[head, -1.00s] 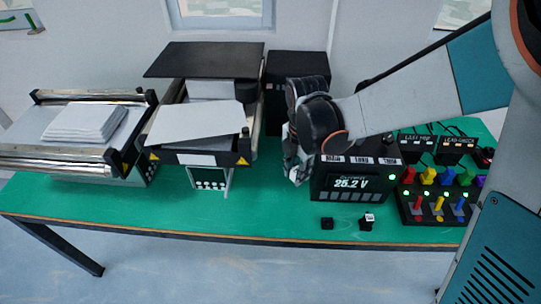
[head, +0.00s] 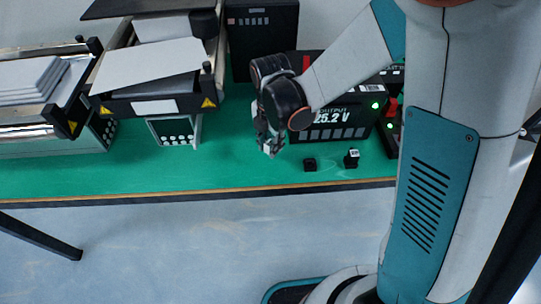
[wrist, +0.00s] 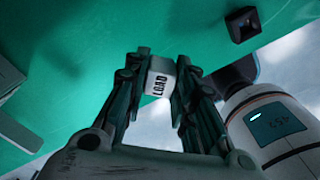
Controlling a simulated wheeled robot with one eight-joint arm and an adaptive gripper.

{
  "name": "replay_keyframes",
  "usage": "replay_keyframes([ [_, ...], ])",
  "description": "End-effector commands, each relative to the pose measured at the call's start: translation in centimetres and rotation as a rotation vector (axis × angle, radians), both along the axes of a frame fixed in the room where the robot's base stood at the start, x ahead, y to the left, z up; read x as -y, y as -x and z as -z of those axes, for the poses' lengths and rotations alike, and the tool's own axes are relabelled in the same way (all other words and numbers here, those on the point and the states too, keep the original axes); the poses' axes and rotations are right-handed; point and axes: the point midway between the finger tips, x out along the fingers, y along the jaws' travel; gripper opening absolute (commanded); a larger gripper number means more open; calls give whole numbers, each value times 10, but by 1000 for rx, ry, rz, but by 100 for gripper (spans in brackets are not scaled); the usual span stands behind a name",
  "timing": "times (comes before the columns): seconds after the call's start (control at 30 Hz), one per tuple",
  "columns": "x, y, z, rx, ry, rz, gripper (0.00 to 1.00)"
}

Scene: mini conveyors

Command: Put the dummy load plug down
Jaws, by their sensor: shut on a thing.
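The dummy load plug (wrist: 158,82) is a small pale block with "LOAD" in dark letters on its face. In the wrist view it sits between the fingertips of my gripper (wrist: 160,75), which is shut on it. In the head view my gripper (head: 270,150) points down over the green table (head: 150,175), left of the "25.2 V" output unit.
Two small black blocks, one plain (head: 309,165) and one with a white-labelled top (head: 351,159), stand right of my gripper. The output unit (head: 345,125) is behind them. A conveyor (head: 150,105) stands back left. Green table is clear left of my gripper.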

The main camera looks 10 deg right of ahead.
Motion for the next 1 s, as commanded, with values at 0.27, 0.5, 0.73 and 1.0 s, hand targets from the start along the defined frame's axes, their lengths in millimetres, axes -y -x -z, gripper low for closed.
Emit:
replay_keyframes([
  [0.27,0,0,30,0,0,0,1],
  [0.5,0,0,43,0,0,0,1],
  [0.73,0,0,44,0,0,0,1],
  [1.0,0,0,45,0,0,0,44],
])
